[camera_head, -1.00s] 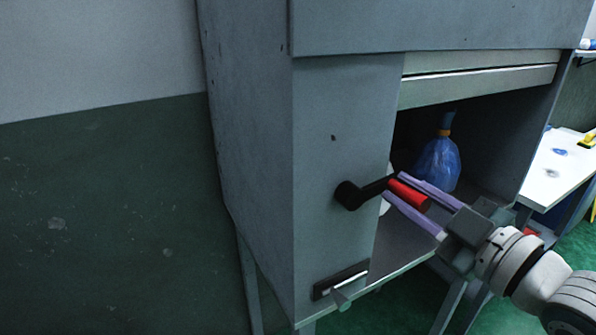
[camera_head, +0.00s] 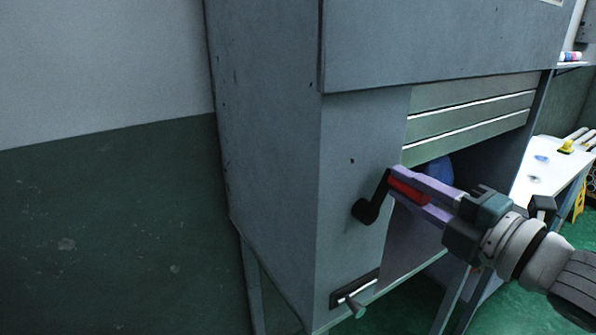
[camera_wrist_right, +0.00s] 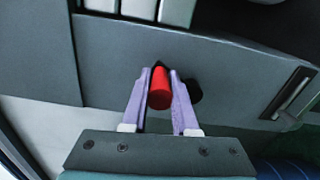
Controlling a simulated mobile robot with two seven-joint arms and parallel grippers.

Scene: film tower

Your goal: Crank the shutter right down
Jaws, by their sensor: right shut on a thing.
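The shutter (camera_head: 465,115) is a set of pale slats in the cabinet opening, partly lowered, with an open gap below it. The black crank (camera_head: 371,207) is on the cabinet's front panel, its arm pointing up and slightly right. Its red handle (camera_head: 408,190) sits between the purple fingers of my right gripper (camera_head: 405,186), which is shut on it. In the right wrist view the red handle (camera_wrist_right: 160,90) shows end-on between the two fingers (camera_wrist_right: 160,88). My left gripper is not in view.
A blue bag (camera_head: 438,168) stands inside the cabinet (camera_head: 265,130), its upper part hidden by the shutter. A slot with a small lever (camera_head: 354,302) is low on the panel. A white table (camera_head: 545,165) stands at the right. The green floor is clear in front.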

